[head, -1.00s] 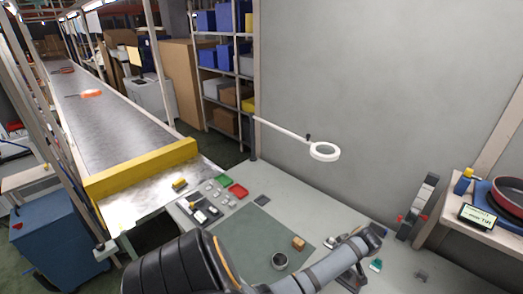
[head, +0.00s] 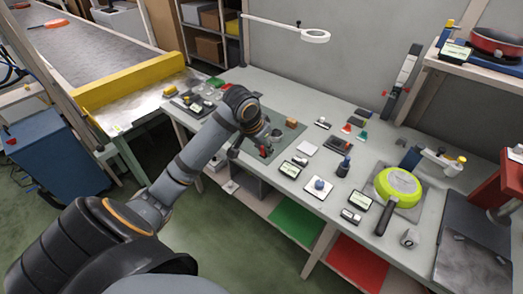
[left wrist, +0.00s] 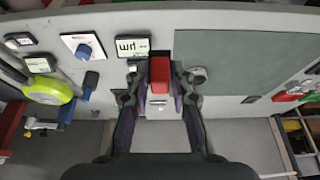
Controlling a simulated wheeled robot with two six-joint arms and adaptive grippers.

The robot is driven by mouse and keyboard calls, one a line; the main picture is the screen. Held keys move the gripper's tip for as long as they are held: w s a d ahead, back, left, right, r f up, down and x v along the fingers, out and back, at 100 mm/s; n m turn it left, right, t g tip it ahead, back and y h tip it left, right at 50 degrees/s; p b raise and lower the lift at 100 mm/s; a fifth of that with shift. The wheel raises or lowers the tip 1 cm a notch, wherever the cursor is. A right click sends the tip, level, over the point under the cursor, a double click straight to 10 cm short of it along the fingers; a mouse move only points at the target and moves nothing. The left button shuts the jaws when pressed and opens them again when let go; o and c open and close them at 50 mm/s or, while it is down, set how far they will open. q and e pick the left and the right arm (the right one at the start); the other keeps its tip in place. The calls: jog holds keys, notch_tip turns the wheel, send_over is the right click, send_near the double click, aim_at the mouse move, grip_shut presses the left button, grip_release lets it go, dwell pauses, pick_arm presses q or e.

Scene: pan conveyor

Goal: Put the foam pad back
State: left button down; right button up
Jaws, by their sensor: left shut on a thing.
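My left gripper (head: 264,142) is over the front edge of the green mat (head: 286,143) on the grey bench. In the left wrist view the gripper (left wrist: 160,82) is shut on a red block (left wrist: 160,69) with a paler end; it is probably the foam pad, but I cannot be sure. The red block also shows small below the gripper in the head view (head: 263,152). I cannot tell whether it touches the bench. A round metal cup (left wrist: 198,74) is close beside the right finger in the wrist view. My right gripper is not in view.
A small display (left wrist: 132,46) lies beside the gripper. A tan block (head: 291,122) is on the mat. A green pan (head: 398,182) stands on the right of the bench, with several small items between. The conveyor's yellow end (head: 128,84) is at the left.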

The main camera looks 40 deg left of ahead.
pick_arm(q)
jog(key=w+a+f, duration=0.2)
jog(key=w+f, duration=0.1)
jog(key=w+a+f, duration=0.2)
jog(key=w, duration=0.1)
jog(key=w+a+f, duration=0.2)
jog(key=w+f, duration=0.1)
jog(key=w, duration=0.1)
jog(key=shift+a+f+p, duration=0.1)
jog(key=shift+f+p, duration=0.2)
jog(key=shift+p, duration=0.1)
jog(key=shift+w+f, duration=0.1)
jog(key=shift+f, duration=0.15)
notch_tip(320, 180, down, 2)
jog(key=shift+f+p, duration=0.25)
jog(key=shift+p, duration=0.15)
jog(key=shift+a+f, duration=0.1)
jog(key=shift+f, duration=0.2)
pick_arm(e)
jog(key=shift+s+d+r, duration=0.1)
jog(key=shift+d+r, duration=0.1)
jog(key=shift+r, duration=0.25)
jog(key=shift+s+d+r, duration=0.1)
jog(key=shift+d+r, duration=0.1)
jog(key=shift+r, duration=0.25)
pick_arm(q)
jog(key=shift+f, duration=0.15)
